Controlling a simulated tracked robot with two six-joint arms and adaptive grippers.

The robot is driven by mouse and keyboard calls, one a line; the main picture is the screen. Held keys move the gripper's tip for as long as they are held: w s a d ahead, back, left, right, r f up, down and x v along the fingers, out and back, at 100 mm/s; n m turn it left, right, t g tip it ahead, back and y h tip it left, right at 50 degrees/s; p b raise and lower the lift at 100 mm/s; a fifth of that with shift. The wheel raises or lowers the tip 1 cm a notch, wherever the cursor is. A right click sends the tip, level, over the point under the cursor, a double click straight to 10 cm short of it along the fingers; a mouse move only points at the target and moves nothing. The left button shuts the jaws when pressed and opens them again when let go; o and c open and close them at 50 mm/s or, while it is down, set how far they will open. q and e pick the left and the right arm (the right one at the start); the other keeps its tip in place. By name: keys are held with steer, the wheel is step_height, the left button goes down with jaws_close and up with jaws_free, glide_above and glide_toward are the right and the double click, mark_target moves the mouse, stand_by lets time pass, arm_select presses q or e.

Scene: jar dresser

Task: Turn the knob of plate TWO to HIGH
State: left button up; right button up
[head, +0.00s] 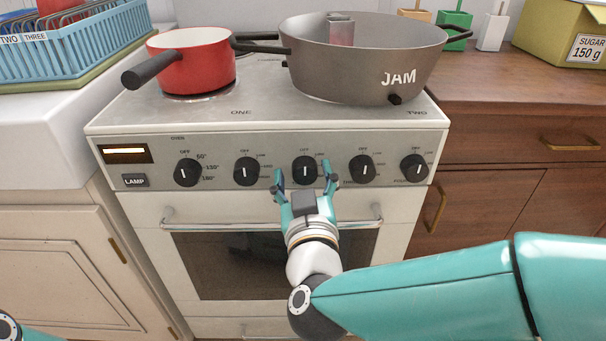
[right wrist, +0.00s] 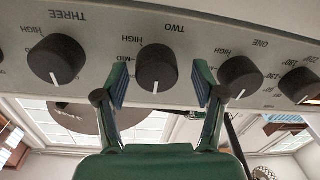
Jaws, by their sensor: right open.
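The knob of plate TWO (head: 305,168) is the middle black knob on the cooker's front panel. Its white mark stands upright, toward OFF. In the right wrist view, which is upside down, the same knob (right wrist: 156,68) sits under the word TWO, with its mark toward the lower edge. The word HIGH is printed beside it. My right gripper (head: 303,174) is open, with one finger on each side of this knob. In the right wrist view gaps show between both fingers and the knob. My left gripper is not in view.
Knob THREE (head: 362,170) and knob ONE (head: 247,170) stand close on either side. An oven knob (head: 187,172) and another knob (head: 414,168) are at the ends. A red saucepan (head: 195,68) and a JAM pan (head: 365,70) are on the hob. The oven handle (head: 200,222) runs below.

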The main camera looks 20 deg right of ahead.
steer(key=shift+d, duration=0.1)
steer(key=shift+s, duration=0.1)
steer(key=c, duration=1.1)
steer(key=shift+c, duration=0.2)
